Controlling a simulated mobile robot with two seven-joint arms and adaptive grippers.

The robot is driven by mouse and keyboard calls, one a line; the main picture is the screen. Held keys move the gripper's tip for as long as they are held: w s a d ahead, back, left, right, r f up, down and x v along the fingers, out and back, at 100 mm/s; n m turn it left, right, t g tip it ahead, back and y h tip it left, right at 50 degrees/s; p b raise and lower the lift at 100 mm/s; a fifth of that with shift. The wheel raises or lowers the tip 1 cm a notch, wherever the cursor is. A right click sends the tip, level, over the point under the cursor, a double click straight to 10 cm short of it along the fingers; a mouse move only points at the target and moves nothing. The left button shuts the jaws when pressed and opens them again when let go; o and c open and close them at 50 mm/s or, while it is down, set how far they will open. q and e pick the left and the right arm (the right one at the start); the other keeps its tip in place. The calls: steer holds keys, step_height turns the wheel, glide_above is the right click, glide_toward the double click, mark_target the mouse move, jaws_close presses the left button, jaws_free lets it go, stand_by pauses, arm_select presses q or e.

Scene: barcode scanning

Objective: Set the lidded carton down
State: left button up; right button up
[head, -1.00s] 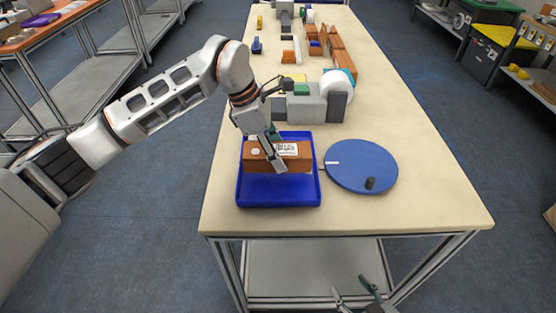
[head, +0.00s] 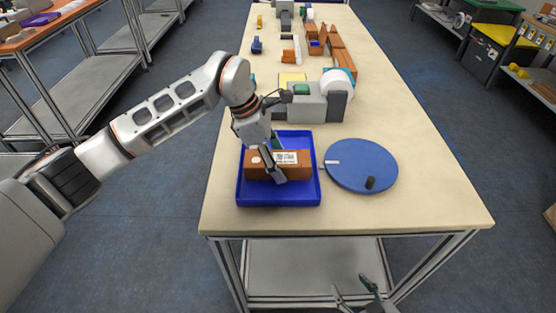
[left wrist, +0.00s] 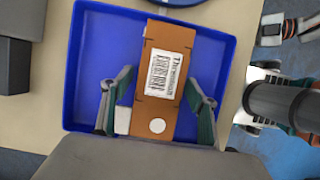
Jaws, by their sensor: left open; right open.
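The lidded carton (head: 303,171) is a brown box with a white printed label on top. It lies flat inside the blue tray (head: 280,198), about mid-tray. In the left wrist view the carton (left wrist: 166,112) shows its label and a round white spot, with blue tray floor (left wrist: 90,50) on both sides. My left gripper (head: 279,179) is over the carton, open, with one finger on each side of it. Its fingers (left wrist: 158,85) stand close to the carton's long sides. My right gripper (head: 352,288) is open and empty at the bottom, below the table's front edge.
A blue round turntable (head: 350,165) with a dark knob stands right of the tray. A grey machine (head: 308,106) with a white roll is behind the tray. Brown boxes (head: 335,50) stand further back. The table's front right is bare.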

arm_select(q)
steer(key=v, duration=1.2)
steer(key=shift+b, duration=0.35)
steer(key=shift+r, duration=0.1)
